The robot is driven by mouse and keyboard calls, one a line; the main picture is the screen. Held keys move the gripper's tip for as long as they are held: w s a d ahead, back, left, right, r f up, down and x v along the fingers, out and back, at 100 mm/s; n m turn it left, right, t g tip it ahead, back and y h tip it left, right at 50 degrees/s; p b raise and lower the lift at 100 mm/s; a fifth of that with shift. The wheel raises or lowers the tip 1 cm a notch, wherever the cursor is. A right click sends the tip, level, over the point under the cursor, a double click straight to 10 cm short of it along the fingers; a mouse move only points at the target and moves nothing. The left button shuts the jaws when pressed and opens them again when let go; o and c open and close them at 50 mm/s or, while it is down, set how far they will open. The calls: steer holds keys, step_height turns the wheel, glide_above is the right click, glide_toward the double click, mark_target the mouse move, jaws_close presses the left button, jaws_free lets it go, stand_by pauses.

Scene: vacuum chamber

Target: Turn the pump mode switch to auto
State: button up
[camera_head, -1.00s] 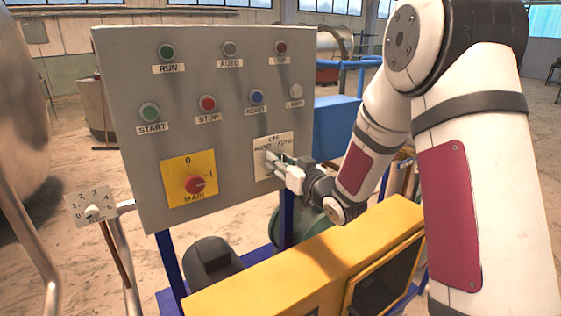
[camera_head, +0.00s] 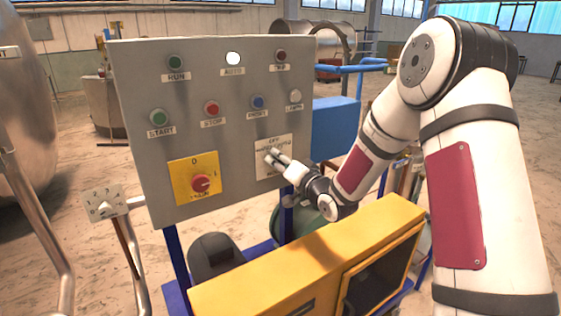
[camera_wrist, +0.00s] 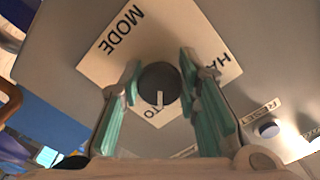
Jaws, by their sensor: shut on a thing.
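The pump mode switch is a dark round knob (camera_wrist: 158,84) with a white pointer line. It sits on a white label plate (camera_head: 285,142) at the lower right of the grey panel. In the wrist view the pointer is directed down at the partly hidden letters "TO"; "MODE" and "HA" also show. My gripper (camera_wrist: 160,66) has its two green-padded fingers on either side of the knob, shut on it. In the head view my gripper (camera_head: 273,157) reaches the plate from the right and hides the knob. The AUTO lamp (camera_head: 233,58) glows white.
The panel (camera_head: 140,100) also carries several buttons and lamps and a red main switch (camera_head: 201,184) on a yellow plate. A yellow cabinet (camera_head: 300,262) stands below my forearm. A small numbered dial (camera_head: 104,204) stands at the left. A blue box (camera_head: 336,127) is behind the panel.

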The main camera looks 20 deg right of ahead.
stand_by(0.4)
steer(key=o, duration=1.2)
steer(key=shift+c, duration=0.2)
steer(key=shift+s, duration=0.1)
steer(key=v, duration=1.2)
